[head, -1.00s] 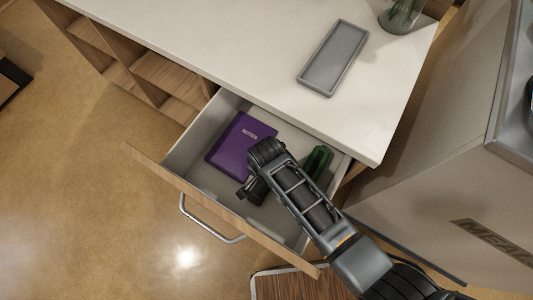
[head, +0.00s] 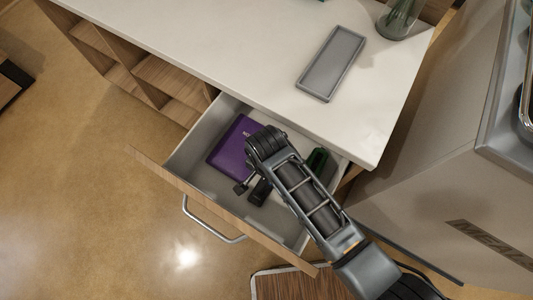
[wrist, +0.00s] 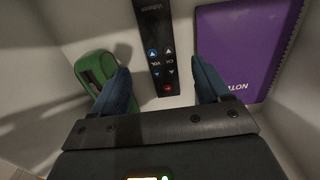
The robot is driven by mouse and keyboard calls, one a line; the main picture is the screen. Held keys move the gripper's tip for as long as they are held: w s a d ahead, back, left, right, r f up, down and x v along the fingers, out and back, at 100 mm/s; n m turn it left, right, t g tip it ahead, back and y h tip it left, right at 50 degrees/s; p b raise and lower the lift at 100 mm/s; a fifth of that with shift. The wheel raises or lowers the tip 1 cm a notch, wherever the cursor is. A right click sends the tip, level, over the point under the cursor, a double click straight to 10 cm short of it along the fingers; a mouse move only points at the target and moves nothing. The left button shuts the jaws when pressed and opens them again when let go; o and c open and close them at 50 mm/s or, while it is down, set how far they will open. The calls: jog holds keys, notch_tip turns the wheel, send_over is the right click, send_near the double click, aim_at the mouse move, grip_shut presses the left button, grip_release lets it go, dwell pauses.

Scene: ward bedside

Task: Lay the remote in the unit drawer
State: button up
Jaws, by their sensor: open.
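The remote (wrist: 155,45) is dark and long with several buttons. In the wrist view it lies in the drawer between my fingers, with a gap on each side. In the head view only a dark part of it (head: 260,192) seems to show beneath my gripper. The unit drawer (head: 205,130) is pulled open under the white top. My gripper (wrist: 160,82) is open, pointing down into the drawer; in the head view my gripper (head: 252,187) is partly hidden by my wrist.
A purple notebook (wrist: 235,50) lies right of the remote, and a green object (wrist: 95,68) lies left of it in the drawer. A grey tray (head: 331,64) and a glass vessel (head: 398,20) stand on the unit top (head: 240,50). A grey cabinet (head: 450,150) stands close on the right.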

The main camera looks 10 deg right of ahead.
jog(key=shift+r+p, duration=0.35)
jog(key=shift+r, duration=2.25)
